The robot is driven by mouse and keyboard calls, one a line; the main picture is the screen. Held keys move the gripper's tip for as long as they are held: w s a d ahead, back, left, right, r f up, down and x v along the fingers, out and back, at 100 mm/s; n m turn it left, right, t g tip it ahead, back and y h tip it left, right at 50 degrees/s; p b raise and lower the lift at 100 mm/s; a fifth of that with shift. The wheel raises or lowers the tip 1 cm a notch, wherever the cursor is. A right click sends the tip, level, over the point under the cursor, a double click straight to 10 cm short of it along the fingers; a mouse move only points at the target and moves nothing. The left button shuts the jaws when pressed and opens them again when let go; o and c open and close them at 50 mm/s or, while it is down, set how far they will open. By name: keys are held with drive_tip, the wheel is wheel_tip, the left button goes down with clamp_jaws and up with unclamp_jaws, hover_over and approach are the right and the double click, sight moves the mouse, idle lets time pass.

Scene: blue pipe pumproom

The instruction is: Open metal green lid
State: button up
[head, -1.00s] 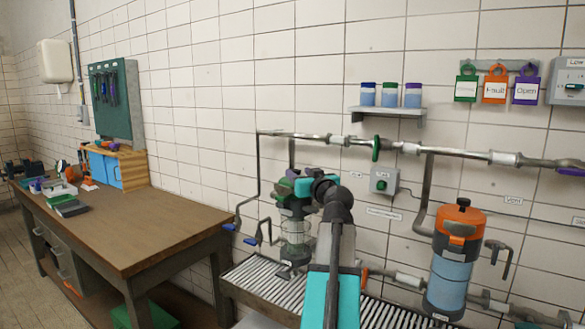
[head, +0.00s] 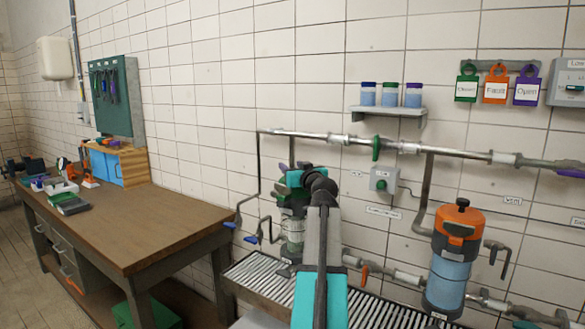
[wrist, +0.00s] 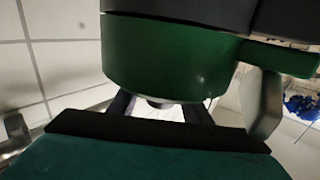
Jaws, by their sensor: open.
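The metal green lid (wrist: 180,60) fills the upper part of the wrist view. It is round, with a dark top and a green tab at its right. A grey lever-like part (wrist: 262,105) hangs below that tab. My gripper (wrist: 158,106) is open just below the lid, its two dark fingers apart. I cannot tell whether they touch the lid. In the head view my arm and teal gripper body cover much of the lid; the clear canister (head: 293,235) below it stands upright on the slatted bench.
An orange-topped blue canister (head: 449,260) stands to the right. A horizontal pipe (head: 310,136) with a green valve runs along the wall behind. Blue-handled cranks (head: 230,225) are at the left. The wooden workbench (head: 130,230) is mostly clear.

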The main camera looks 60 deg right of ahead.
drive_tip(key=shift+c, duration=0.4)
clamp_jaws()
